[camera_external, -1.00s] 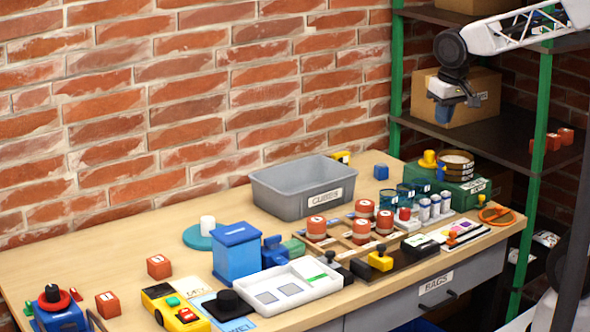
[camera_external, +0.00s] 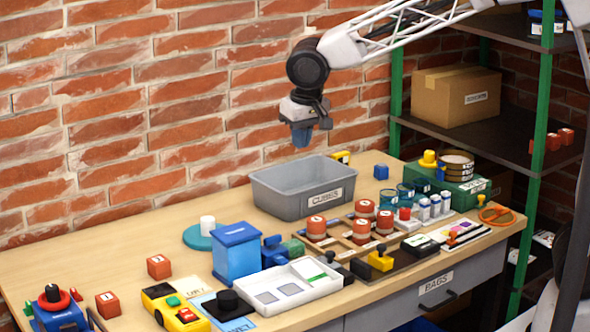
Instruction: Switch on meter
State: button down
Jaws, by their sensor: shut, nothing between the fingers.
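A yellow device that looks like the meter (camera_external: 175,306) lies at the front left of the table. It has a green button and a red button on top and a dark screen area. My gripper (camera_external: 302,138) is in the air above the grey bin, well up and to the right of the yellow device. Its fingers point down, are shut and hold nothing. The gripper touches nothing.
The grey bin labelled CUBES (camera_external: 303,188) stands at the back of the table (camera_external: 120,250). Red cubes (camera_external: 159,267) lie nearby. A shelf (camera_external: 470,130) stands at right.

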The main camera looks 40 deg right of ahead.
jog(key=s+a+f, duration=0.1)
jog(key=a+f, duration=0.2)
jog(key=a, duration=0.6)
jog(key=s+a+f, duration=0.1)
jog(key=a+f, duration=0.1)
jog(key=a, duration=0.7)
send_over(185, 309)
jog(key=s, duration=0.3)
notch_tip(185, 309, down, 7)
jog(key=shift+w+f, duration=0.1)
jog(key=shift+f, duration=0.05)
jog(key=shift+f, duration=0.1)
jog(key=w+f, duration=0.1)
jog(key=f, duration=0.8)
jog(key=w+f, duration=0.1)
jog(key=f, duration=0.3)
jog(key=shift+w+f, duration=0.3)
jog(key=shift+w, duration=0.05)
